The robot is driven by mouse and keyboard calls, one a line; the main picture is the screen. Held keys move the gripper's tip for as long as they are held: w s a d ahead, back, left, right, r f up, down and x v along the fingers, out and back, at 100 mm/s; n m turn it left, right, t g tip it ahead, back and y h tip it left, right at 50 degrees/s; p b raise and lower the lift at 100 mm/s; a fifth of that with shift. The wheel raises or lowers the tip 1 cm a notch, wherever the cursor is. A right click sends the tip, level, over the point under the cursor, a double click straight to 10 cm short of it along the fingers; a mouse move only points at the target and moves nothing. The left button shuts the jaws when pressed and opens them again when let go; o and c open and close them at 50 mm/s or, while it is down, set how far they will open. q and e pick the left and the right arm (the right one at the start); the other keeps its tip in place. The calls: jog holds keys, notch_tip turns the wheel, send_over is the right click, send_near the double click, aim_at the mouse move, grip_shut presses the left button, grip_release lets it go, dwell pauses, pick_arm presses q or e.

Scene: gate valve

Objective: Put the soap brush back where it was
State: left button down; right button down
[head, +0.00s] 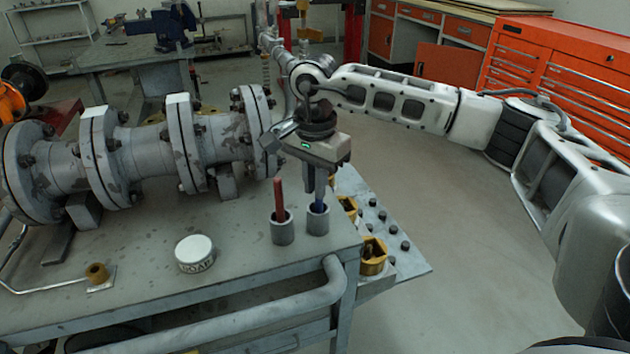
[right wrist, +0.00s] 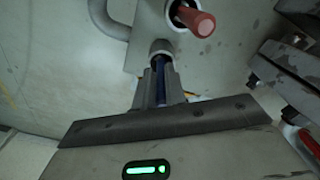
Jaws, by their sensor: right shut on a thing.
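My right gripper (head: 321,190) points down over the table's right corner, shut on the blue-handled soap brush (head: 318,207). The brush stands about upright, its lower part in the right-hand grey cup (head: 318,222); whether it rests on the bottom is hidden. In the right wrist view, the blue handle (right wrist: 161,72) shows between my fingers (right wrist: 160,80), in line with the cup's rim (right wrist: 161,46). A red-handled tool (head: 279,197) stands in the other grey cup (head: 283,231), just left of it. My left gripper is not in view.
A flanged grey gate valve pipe (head: 145,155) fills the back of the grey table (head: 235,265). A white lettered tin (head: 194,253) and a bent rod with a brass fitting (head: 97,273) lie in front. Brass parts (head: 373,257) sit on a side shelf at right.

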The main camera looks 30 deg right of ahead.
jog(key=c, duration=1.4)
grip_release()
notch_tip(320, 180, up, 12)
